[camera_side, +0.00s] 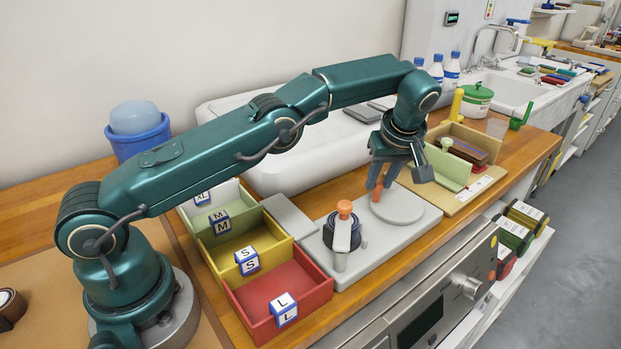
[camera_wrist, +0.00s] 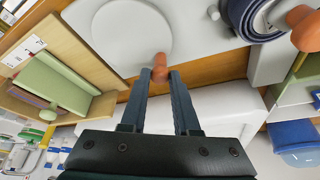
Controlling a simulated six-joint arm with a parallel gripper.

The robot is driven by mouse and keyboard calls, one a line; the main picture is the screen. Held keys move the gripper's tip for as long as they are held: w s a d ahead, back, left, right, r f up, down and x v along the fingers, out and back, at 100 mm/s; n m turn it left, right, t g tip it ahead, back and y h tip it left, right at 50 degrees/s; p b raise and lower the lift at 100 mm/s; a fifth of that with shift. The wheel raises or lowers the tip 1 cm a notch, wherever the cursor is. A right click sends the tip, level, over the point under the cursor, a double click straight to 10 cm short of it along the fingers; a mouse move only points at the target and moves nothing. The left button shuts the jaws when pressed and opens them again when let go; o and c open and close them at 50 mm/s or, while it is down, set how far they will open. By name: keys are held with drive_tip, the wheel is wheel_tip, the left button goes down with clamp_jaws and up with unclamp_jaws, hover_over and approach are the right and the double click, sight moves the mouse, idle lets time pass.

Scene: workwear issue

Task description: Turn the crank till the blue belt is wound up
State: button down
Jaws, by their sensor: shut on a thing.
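A dark blue belt (camera_side: 327,234) lies coiled on a light grey base plate. A pale crank arm with an orange knob (camera_side: 345,208) stands over the coil. The coil (camera_wrist: 256,16) and this knob (camera_wrist: 303,27) also show at the top right of the wrist view. A round pale disc (camera_side: 402,207) lies on the same plate, with an orange peg (camera_side: 376,193) at its edge. My gripper (camera_side: 379,180) points down and is shut on this peg. In the wrist view the peg (camera_wrist: 160,69) is between my fingertips (camera_wrist: 159,76), away from the knob over the coil.
Left of the plate stand a red bin (camera_side: 270,291), a yellow bin (camera_side: 232,251) and a green bin (camera_side: 219,222). A wooden tray (camera_side: 484,186) with a green divider is right of the disc. Bottles (camera_side: 451,69) and a green-lidded pot (camera_side: 477,97) stand behind.

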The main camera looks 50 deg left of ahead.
drive_tip(key=c, duration=0.7)
unclamp_jaws()
drive_tip(key=shift+o, duration=0.2)
drive_tip(key=shift+r, duration=0.1)
drive_tip(key=shift+d+r, duration=0.15)
drive_tip(key=shift+r, duration=0.25)
drive_tip(key=s+d, duration=0.6)
drive_tip(key=d, duration=0.4)
drive_tip(key=shift+d, duration=0.3)
